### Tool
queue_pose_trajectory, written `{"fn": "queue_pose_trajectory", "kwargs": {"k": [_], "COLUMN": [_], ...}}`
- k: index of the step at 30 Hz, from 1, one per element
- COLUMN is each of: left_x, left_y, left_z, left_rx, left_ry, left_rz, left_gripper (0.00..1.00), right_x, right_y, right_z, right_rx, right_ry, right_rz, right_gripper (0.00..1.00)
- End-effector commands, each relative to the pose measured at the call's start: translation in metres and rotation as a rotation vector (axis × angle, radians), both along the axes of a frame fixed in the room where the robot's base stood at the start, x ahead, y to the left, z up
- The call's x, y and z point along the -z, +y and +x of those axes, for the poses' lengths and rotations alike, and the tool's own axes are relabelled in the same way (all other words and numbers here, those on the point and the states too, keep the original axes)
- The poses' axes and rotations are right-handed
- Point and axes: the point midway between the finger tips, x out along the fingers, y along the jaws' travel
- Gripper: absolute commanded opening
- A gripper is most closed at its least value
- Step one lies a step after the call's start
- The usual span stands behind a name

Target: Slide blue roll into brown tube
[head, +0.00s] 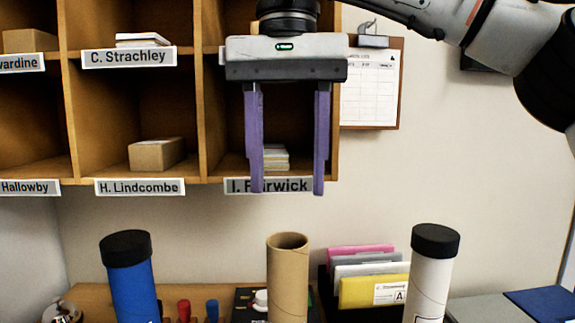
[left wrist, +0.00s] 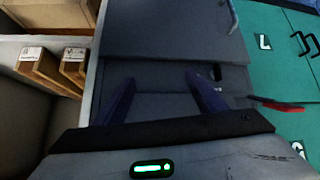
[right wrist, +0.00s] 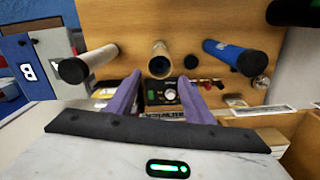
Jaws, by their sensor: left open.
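A blue roll (head: 131,283) with a black cap stands at the left of the table in the head view. It also shows at the right of the right wrist view (right wrist: 226,53). The brown tube (head: 288,280) stands in the middle with its open end up; it also shows in the right wrist view (right wrist: 159,62). My right gripper (head: 287,190) points down above the tube. Its purple fingers are apart with nothing between them, in the right wrist view too. My left gripper (left wrist: 159,82) shows only in the left wrist view, open and empty, facing grey drawers or panels.
A white roll (head: 434,275) with a black cap stands right of the tube. A file rack with coloured envelopes (head: 372,290) is behind, between them. Labelled wooden pigeonholes (head: 200,110) are on the wall, and a clipboard (head: 372,85) hangs beside them.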

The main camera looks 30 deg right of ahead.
Motion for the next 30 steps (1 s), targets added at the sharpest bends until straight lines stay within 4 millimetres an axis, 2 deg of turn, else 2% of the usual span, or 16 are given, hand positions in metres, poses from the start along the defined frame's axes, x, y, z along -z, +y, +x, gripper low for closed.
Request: {"fn": "queue_pose_trajectory", "kwargs": {"k": [5, 15, 21, 30], "left_x": [-0.004, -0.043, -0.064, -0.071], "left_y": [0.001, 0.008, 0.007, 0.007], "left_z": [0.000, -0.002, -0.001, -0.001], "left_rx": [-0.003, -0.016, -0.016, -0.014], "left_ry": [0.001, 0.007, 0.003, 0.001], "left_rz": [0.002, 0.003, 0.001, 0.002], "left_gripper": [0.65, 0.65, 0.65, 0.65], "right_x": [-0.007, -0.068, -0.094, -0.104], "right_y": [0.000, 0.000, 0.000, 0.000], "right_z": [0.000, 0.000, 0.000, 0.000], "right_rx": [0.000, 0.000, 0.002, 0.000], "right_ry": [-0.001, -0.002, -0.002, -0.001], "right_rz": [-0.001, -0.001, -0.001, 0.001], "right_gripper": [0.47, 0.47, 0.47, 0.47]}}
